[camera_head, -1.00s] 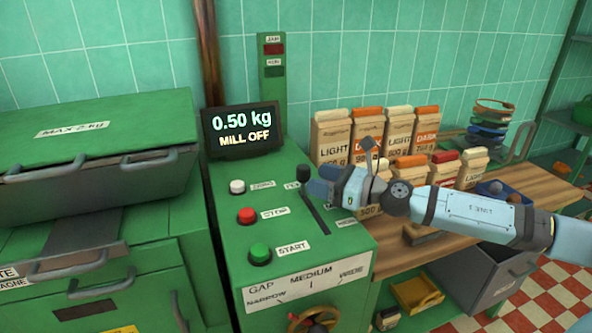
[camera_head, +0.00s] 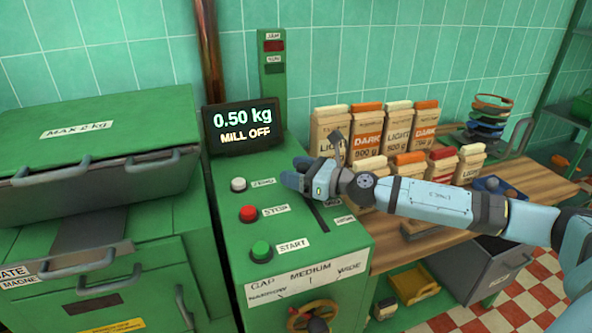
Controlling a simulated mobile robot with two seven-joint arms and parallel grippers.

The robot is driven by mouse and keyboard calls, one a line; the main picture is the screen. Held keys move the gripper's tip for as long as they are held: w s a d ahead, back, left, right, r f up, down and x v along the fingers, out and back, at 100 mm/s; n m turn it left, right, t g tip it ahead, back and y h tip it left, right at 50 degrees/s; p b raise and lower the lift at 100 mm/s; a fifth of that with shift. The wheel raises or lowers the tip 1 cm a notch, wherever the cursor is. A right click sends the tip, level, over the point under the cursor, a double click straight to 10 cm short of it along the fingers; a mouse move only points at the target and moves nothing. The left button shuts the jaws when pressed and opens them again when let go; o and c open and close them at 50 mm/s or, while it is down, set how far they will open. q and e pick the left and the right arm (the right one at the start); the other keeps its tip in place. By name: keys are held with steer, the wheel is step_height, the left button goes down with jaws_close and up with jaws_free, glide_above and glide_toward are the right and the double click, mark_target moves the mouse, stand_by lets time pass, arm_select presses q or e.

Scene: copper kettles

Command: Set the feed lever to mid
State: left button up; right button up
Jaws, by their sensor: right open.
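The feed lever's dark slot (camera_head: 319,216) runs down the sloped top of the green control panel (camera_head: 232,283). A dark knob shape (camera_head: 302,163) shows just above my right gripper, at the far end of the slot; most of the lever is hidden behind the gripper. My right gripper (camera_head: 291,181) is open, coming in from the right, with its fingers over the upper end of the slot. I cannot tell whether the fingers touch the lever. My left gripper is not in view.
White (camera_head: 238,184), red (camera_head: 247,213) and green (camera_head: 260,250) buttons sit left of the slot. A display (camera_head: 243,129) reads 0.50 kg, MILL OFF. Paper bags (camera_head: 398,131) stand on the wooden counter (camera_head: 540,187) at right. A brass handwheel (camera_head: 312,309) is below.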

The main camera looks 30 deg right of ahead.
jaws_close()
steer(key=s, duration=0.3)
steer(key=s+a, duration=0.1)
steer(key=s, duration=0.2)
steer(key=shift+a, duration=0.2)
steer(key=shift+w, duration=0.1)
jaws_free()
